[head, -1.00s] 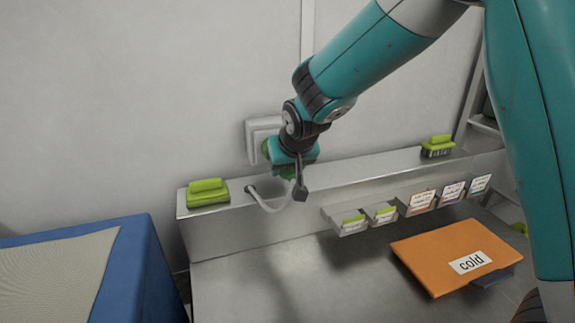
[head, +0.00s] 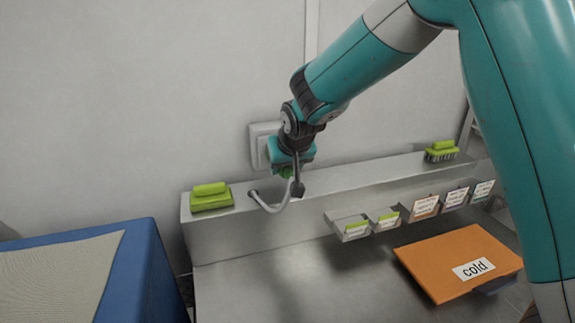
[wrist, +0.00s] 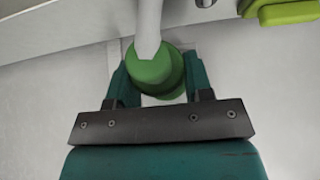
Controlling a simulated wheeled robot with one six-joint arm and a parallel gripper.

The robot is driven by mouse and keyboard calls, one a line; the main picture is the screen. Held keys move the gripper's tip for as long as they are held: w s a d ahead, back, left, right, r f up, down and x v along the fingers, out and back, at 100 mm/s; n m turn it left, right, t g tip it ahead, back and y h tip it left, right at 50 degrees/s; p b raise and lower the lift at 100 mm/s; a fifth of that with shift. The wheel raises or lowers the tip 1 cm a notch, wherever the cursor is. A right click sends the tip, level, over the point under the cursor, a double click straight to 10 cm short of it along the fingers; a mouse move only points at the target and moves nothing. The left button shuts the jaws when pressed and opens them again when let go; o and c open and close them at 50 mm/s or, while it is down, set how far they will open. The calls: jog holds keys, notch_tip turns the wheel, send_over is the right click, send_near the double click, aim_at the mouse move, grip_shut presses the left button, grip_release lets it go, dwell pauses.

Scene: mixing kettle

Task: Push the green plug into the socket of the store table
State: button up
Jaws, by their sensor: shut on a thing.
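My gripper (wrist: 158,88) is shut on the green plug (wrist: 152,70), with one finger on each side of it in the wrist view. In the head view the plug (head: 286,173) shows only as a bit of green below the gripper, beside the socket. The socket (head: 257,142) is a white wall box behind and left of the gripper. Its face is mostly hidden by the gripper, so I cannot tell whether the plug touches it or sits in it.
The grey ledge (head: 330,188) of the store table runs under the socket. Small labelled bins (head: 425,207) hang in front. An orange "cold" folder (head: 440,250) lies on the table top. A blue bin (head: 130,270) stands at left.

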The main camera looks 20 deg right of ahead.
jog(key=shift+w+r, duration=0.1)
jog(key=shift+w, duration=0.3)
dwell(0.5)
jog(key=o, duration=1.5)
jog(key=shift+c, duration=0.2)
jog(key=p+v, duration=0.3)
jog(key=v, duration=0.4)
jog(key=shift+s, duration=0.1)
jog(key=s+a+n+g+y+b, duration=0.2)
jog(key=s+n+g, duration=0.1)
jog(key=s, duration=1.3)
jog(key=s+a+n+g+y+b, duration=0.2)
jog(key=s+n+g, duration=0.1)
jog(key=s, duration=1.2)
jog(key=shift+s+a+n+g, duration=0.2)
jog(key=shift+s+n+g, duration=0.2)
jog(key=shift+n, duration=0.2)
